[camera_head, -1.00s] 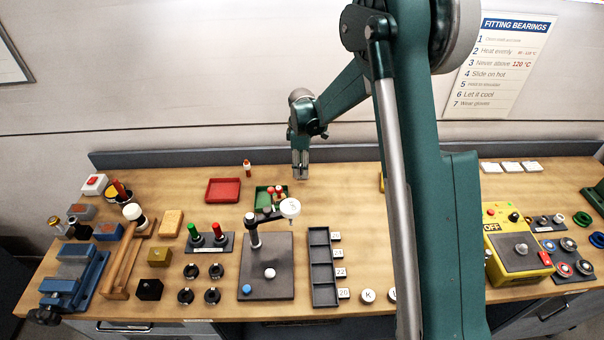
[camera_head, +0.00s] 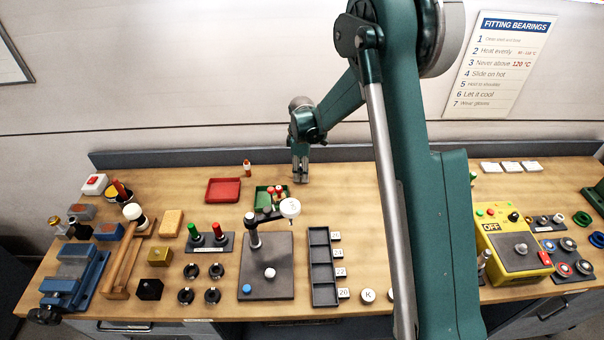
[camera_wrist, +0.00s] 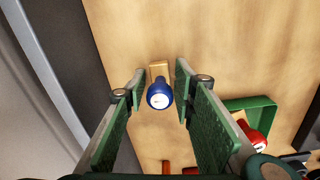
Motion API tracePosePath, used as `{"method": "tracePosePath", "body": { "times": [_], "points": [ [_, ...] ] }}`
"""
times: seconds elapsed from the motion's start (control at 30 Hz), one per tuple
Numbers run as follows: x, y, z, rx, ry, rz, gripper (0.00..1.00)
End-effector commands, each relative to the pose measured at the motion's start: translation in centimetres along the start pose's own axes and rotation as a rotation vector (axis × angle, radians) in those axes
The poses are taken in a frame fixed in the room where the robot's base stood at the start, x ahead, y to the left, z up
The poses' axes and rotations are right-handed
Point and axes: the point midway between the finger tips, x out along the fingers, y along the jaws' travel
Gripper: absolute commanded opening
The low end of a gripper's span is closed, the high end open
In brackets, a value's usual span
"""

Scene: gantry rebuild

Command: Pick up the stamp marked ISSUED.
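My gripper (camera_head: 300,178) hangs low over the back of the bench, behind the small green tray. In the wrist view its fingers (camera_wrist: 160,82) are open, one on each side of a stamp with a blue round handle (camera_wrist: 159,96) and a light wooden base. There is a visible gap between the handle and each finger. In the head view this stamp is not distinguishable at my gripper.
The green tray (camera_wrist: 262,102) holds a red-handled stamp (camera_wrist: 252,137) and other small items, close to my right finger in the wrist view. A red tray (camera_head: 222,201) and an orange-white item (camera_head: 247,169) stand to the left. The bench's back edge is close behind.

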Motion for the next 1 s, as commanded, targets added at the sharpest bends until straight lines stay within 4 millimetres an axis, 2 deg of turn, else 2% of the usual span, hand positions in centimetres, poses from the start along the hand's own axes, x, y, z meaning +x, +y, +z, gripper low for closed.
{"method": "tracePosePath", "body": {
  "times": [0.03,0.17,0.47,0.67,1.0],
  "points": [
    [0.0,0.0,0.0,0.000,0.000,0.000,0.19],
    [0.0,0.0,0.0,0.000,0.000,0.000,0.04],
    [-0.1,0.0,0.0,0.000,0.000,0.000,0.04],
    [-0.8,0.0,0.0,0.000,0.000,0.000,0.04],
    [-4.7,0.1,0.0,0.000,0.000,0.000,0.04]
  ]
}}
